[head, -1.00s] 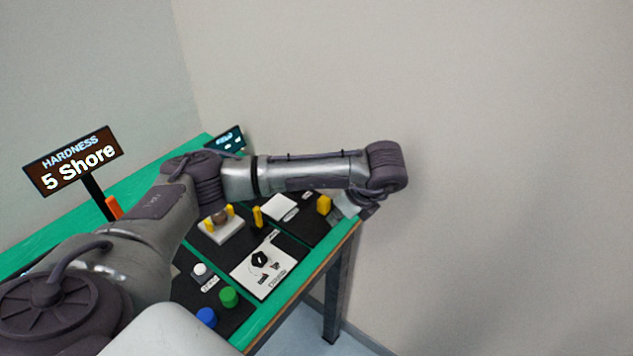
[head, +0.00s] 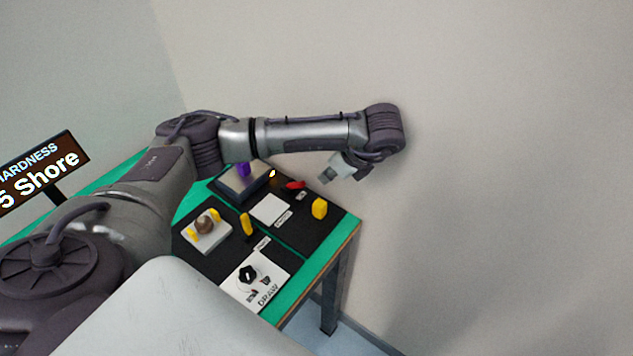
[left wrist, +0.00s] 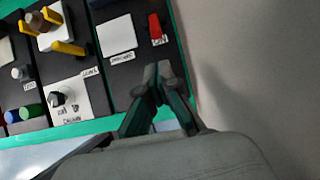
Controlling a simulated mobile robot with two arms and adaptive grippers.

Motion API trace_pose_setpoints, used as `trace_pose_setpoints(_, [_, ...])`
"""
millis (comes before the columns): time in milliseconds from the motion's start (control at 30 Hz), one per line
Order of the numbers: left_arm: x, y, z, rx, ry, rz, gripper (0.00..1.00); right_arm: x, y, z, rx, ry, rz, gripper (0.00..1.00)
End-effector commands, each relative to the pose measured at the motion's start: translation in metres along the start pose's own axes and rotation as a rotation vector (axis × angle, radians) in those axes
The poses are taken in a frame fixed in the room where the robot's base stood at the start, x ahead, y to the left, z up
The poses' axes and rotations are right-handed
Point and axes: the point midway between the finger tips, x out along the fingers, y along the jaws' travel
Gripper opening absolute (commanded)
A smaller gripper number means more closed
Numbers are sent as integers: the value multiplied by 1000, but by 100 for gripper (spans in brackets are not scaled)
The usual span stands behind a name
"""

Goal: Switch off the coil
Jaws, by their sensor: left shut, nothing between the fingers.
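My left gripper (head: 328,174) is shut and empty, held in the air above the table's right end. In the left wrist view its fingertips (left wrist: 158,70) meet, pointing towards the black board. A red switch-like part (head: 296,185) lies on that board to the left of the gripper. In the left wrist view the red part (left wrist: 155,27) is beyond the fingertips, apart from them, with a small label below it. A white square plate (head: 269,209) is beside it, and a yellow block (head: 319,208) stands nearer the edge. The labels are too small to tell which part belongs to the coil.
A white panel with a black knob (head: 248,273) sits near the front edge. A white block (head: 207,238) holds a brown round thing between yellow posts. A purple part (head: 243,169) stands farther back. A hardness display (head: 42,172) is at left. A plain wall is at right.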

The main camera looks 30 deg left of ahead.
Motion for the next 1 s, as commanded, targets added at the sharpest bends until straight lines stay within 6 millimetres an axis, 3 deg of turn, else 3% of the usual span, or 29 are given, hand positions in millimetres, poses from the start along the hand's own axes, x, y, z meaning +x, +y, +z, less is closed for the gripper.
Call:
trace_pose_setpoints(533, [85,1,1,0,-1,3,0,-24,0,-3,0,1,0,53])
trace_pose_setpoints(1000, [96,0,0,0,0,1,0,-24,0,-3,0,1,0,53])
